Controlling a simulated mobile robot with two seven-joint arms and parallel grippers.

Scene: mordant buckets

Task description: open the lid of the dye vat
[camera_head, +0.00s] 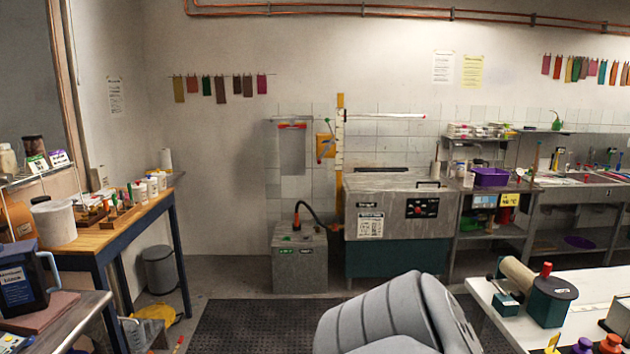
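The dye vat appears to be the large grey box with a teal base (398,257) against the back wall, right of centre. It has a white label and a black control panel with red on its front. Its flat grey lid (375,182) looks shut on top, with a dark bar handle (428,183) near the right end. Neither gripper is in view. A grey rounded part of my own body fills the bottom centre and stands well in front of the vat, apart from it.
A smaller grey unit with a dark hose (300,262) stands left of the vat. A steel shelf with a purple bin (491,177) stands right. A dark floor mat (250,324) lies in front. A white table (583,322) is at lower right, a wooden workbench (120,226) at left.

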